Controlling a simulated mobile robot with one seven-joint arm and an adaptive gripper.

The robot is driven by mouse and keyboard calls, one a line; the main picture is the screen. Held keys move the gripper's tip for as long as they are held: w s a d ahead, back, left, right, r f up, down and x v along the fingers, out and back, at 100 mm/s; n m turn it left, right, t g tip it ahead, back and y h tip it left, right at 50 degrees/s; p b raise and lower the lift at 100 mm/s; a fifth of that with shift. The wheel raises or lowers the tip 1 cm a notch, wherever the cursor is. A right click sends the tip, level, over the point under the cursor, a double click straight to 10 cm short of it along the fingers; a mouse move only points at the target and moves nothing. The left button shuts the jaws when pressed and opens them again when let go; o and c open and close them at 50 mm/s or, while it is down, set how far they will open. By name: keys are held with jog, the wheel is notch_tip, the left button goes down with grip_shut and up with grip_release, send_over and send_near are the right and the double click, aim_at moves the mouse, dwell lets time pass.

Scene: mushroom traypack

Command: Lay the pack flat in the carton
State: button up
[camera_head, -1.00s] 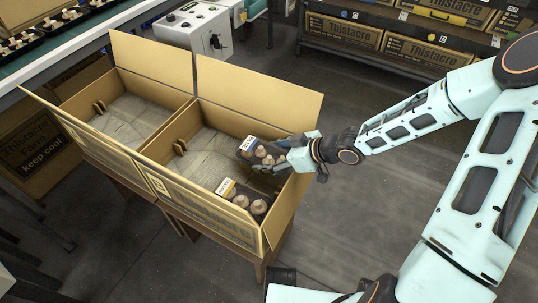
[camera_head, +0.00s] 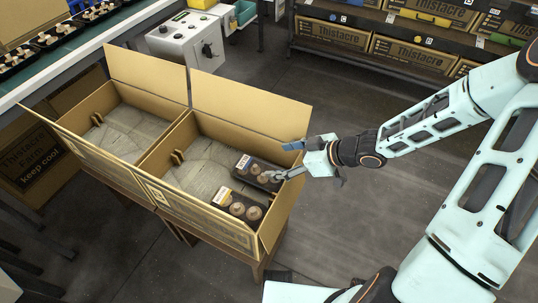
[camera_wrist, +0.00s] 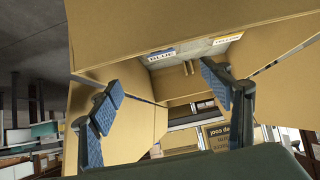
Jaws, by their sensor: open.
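The carton (camera_head: 213,236) is an open brown box, the right one of two joined side by side. A dark mushroom pack with a white label (camera_head: 258,172) lies in it, seemingly flat, near its right wall. A second dark pack with a yellow label (camera_head: 240,207) lies beside it, nearer the front. My gripper (camera_head: 289,160) is open and empty at the right wall, apart from the packs. In the wrist view its blue-padded fingers (camera_wrist: 163,92) are spread wide. There a BLUE label (camera_wrist: 160,55) and a YELLOW label (camera_wrist: 228,39) show beyond the cardboard; the mushrooms are hidden.
The left carton (camera_head: 125,128) is empty except for its grey lining. Raised flaps (camera_head: 240,102) stand along the back. A conveyor with packs (camera_head: 60,55) runs at upper left, beside a grey control box (camera_head: 187,40). Shelves of cartons (camera_head: 410,50) stand behind. Floor at right is clear.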

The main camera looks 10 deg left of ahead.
jog(key=p+v, duration=0.1)
jog(key=v, duration=0.3)
jog(key=shift+d+f, duration=0.1)
dwell(0.4)
